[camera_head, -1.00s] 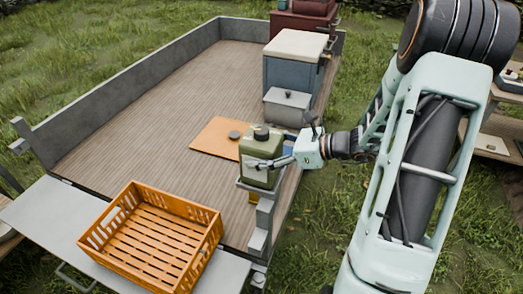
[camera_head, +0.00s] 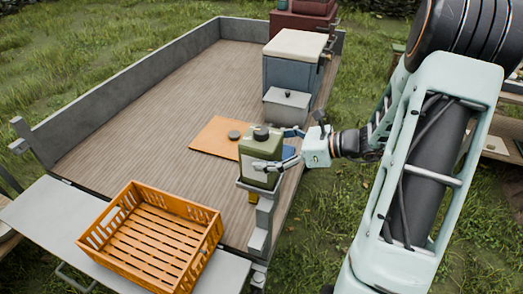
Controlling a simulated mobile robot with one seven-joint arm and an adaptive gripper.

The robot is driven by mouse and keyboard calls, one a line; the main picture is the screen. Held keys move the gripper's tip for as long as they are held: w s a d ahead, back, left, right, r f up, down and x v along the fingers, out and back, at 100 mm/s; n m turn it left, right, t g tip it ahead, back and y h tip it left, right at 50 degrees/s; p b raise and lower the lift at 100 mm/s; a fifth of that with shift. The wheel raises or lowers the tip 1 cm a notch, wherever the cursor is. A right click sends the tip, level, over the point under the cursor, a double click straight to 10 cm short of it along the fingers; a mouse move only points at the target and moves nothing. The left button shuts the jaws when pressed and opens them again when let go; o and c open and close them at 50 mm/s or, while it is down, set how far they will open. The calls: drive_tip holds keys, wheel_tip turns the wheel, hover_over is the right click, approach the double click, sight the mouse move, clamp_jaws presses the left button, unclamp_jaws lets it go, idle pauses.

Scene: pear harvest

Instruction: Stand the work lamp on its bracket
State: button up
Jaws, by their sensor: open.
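The work lamp (camera_head: 258,160) appears to be the olive-green box with a black cap. It stands upright on the grey bracket (camera_head: 263,207) at the right side of the trailer bed, on its small shelf. My gripper (camera_head: 284,150) is open at the lamp's right side, its fingers spread apart. The lower finger still overlaps the lamp's near face in the picture; I cannot tell whether it touches. The shelf's surface under the lamp is mostly hidden.
An empty orange crate (camera_head: 155,240) sits on the grey tailgate (camera_head: 40,215). An orange board (camera_head: 213,137) with a dark round object lies behind the lamp. A grey box (camera_head: 287,105) and a blue-grey cabinet (camera_head: 291,72) stand farther back. The left bed is clear.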

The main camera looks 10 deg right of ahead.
drive_tip(key=v, duration=1)
drive_tip(key=shift+b, duration=0.3)
drive_tip(key=shift+f, duration=0.1)
